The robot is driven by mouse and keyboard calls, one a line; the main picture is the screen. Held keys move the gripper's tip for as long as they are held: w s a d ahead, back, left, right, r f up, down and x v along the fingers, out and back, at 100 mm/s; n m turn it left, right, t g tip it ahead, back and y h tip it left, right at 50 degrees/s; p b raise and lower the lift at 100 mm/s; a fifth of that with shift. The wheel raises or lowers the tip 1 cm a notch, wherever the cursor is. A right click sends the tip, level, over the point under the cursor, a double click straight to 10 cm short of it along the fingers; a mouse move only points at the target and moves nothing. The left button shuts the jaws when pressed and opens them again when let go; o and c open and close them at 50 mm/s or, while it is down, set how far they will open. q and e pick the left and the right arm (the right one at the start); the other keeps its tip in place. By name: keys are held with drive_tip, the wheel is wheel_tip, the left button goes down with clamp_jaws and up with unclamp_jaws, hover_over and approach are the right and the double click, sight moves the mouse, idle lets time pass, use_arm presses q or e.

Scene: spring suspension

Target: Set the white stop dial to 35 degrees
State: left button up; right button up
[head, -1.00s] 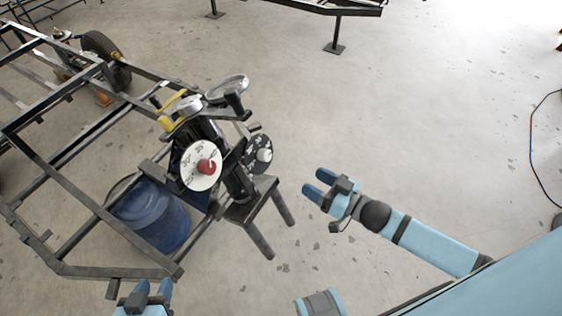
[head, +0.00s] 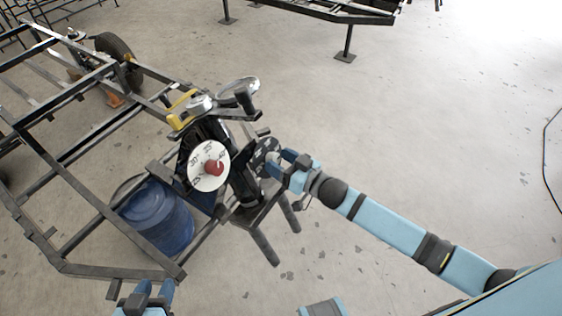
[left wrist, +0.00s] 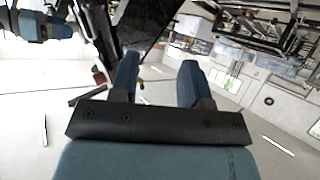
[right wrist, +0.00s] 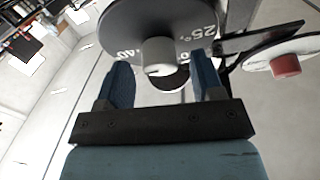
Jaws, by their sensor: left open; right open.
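The white stop dial (head: 203,178) with its red knob (head: 214,168) faces me on the suspension unit. My right gripper (head: 284,161) is open at a black dial (right wrist: 122,22) beside the white one. That dial's pale knob (right wrist: 158,55) lies ahead between my right fingertips; contact cannot be told. My left gripper (head: 153,288) is open and empty, low and apart from the dials.
A blue drum (head: 160,215) stands beneath the dark metal frame (head: 105,271). A round gauge (head: 240,87) and yellow part (head: 181,103) sit above the dials. A dark stand (head: 268,215) is below the black dial. Floor to the right is open.

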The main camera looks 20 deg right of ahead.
drive_tip(key=c, duration=0.9)
